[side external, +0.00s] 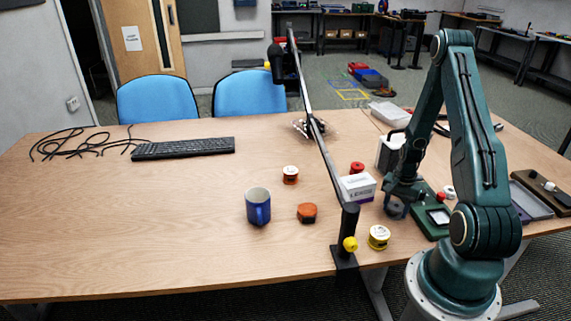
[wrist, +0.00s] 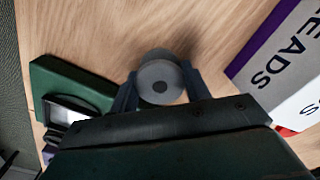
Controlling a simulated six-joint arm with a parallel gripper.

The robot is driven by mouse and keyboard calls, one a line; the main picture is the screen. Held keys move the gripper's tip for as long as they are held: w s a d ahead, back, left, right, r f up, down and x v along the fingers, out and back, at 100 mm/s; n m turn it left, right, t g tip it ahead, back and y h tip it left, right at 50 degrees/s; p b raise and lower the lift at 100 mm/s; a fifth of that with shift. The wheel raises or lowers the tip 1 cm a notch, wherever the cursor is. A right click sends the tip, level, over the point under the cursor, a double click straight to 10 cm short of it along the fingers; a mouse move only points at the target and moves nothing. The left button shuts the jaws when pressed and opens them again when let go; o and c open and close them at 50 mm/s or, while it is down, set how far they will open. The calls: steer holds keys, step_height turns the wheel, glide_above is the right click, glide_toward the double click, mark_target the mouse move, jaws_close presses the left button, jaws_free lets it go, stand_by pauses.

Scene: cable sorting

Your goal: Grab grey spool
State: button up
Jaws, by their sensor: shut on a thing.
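In the side view my gripper (side external: 398,205) points down at the right part of the table, and the grey spool (side external: 396,208) shows dark and partly covered between the fingers. I cannot tell whether the spool rests on the table or is just above it.
A white box (side external: 357,187) stands left of my gripper, and a green device (side external: 432,222) lies right of it. A yellow spool (side external: 379,237), an orange spool (side external: 307,212) and a blue mug (side external: 258,206) are nearby. A dark stand (side external: 345,235) rises at the front edge.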

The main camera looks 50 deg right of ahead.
mark_target(396, 205)
steer(key=shift+r, duration=0.1)
step_height(396, 205, up, 20)
stand_by(1.0)
stand_by(0.5)
